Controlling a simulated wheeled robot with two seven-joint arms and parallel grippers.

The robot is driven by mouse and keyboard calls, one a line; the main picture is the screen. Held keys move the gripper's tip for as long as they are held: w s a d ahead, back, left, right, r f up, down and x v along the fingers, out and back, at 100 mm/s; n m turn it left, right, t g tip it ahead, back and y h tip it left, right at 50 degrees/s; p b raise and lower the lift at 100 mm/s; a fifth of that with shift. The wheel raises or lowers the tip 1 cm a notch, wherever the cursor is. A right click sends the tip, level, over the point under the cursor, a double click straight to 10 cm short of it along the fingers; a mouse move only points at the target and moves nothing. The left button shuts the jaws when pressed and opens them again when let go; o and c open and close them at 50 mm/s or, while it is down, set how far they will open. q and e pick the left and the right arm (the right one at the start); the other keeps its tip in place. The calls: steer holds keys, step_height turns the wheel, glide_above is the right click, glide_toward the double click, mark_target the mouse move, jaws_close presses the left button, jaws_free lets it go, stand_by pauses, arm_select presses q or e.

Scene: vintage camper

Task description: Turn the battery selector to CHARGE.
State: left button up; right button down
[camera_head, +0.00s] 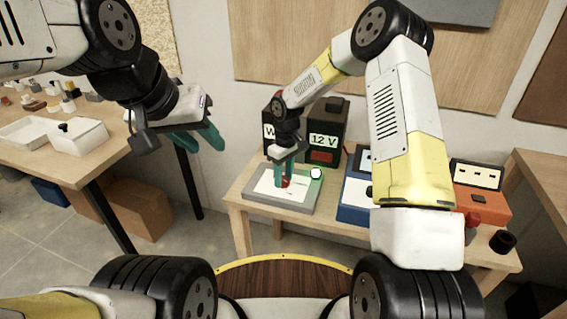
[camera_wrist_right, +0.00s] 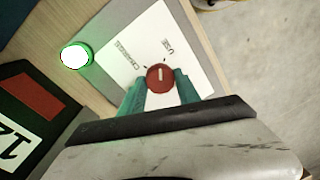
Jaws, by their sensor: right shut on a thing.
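The battery selector is a round red knob (camera_wrist_right: 160,77) with a white pointer line, set on a white panel (camera_wrist_right: 185,30). The panel carries the words CHARGE and USE with tick marks. In the right wrist view the pointer line stands near upright in the picture, closer to the USE tick than to the CHARGE tick. My right gripper (camera_wrist_right: 160,88) is shut on the knob, one teal finger on each side. In the head view my right gripper (camera_head: 284,180) reaches down onto the grey-edged panel box (camera_head: 262,201). My left gripper (camera_head: 205,143) is open and empty, away at the left.
A round lamp (camera_head: 316,173), ringed green, is beside the panel. A black 12 V box (camera_head: 328,125) stands behind it. A blue device (camera_head: 353,197) and an orange socket box (camera_head: 485,205) are to the right.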

steer(key=n, duration=0.5)
steer(key=shift+n, duration=0.3)
steer(key=n, duration=0.4)
steer(key=shift+n+h, duration=0.3)
steer(key=shift+h, duration=0.1)
steer(key=c, duration=0.9)
jaws_free()
steer(key=shift+w+a+r, duration=0.1)
steer(key=shift+w+r, duration=0.05)
steer(key=shift+r, duration=1.8)
steer(key=shift+w+a+r, duration=0.1)
steer(key=shift+w+r, duration=0.05)
steer(key=shift+r, duration=1.8)
